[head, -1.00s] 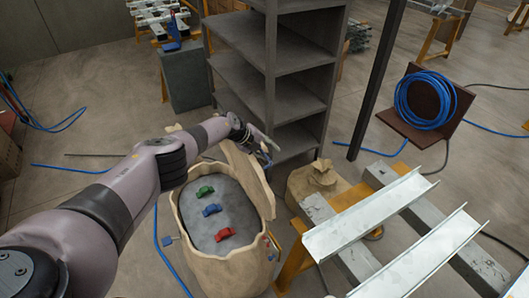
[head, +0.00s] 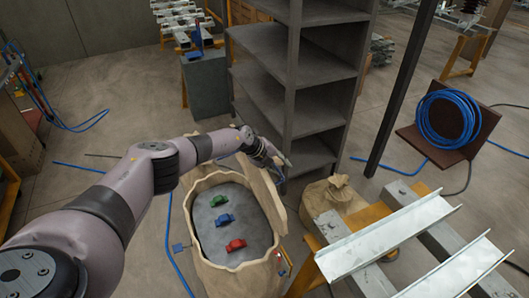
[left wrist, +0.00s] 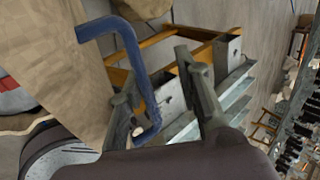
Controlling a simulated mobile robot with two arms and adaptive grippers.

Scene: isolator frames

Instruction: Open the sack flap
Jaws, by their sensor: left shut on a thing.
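The beige sack (head: 218,274) stands on the floor in the head view, its top open on a grey inside. Its flap (head: 262,187) stands raised along the right rim. A green (head: 218,201), a blue (head: 225,219) and a red piece (head: 236,245) lie inside. My left gripper (head: 278,165) is at the flap's upper far end. In the left wrist view, a blue handle (left wrist: 132,50) passes between the fingers of this gripper (left wrist: 158,95), which is shut on it. Beige fabric (left wrist: 50,55) fills the left side there. My right gripper is not in view.
A grey shelf unit (head: 300,75) stands just behind the gripper. A tied sack (head: 328,197) and trestles with metal channels (head: 385,238) stand to the right. A blue hose coil (head: 447,118) leans on a brown board further right. Floor left of the sack is mostly clear.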

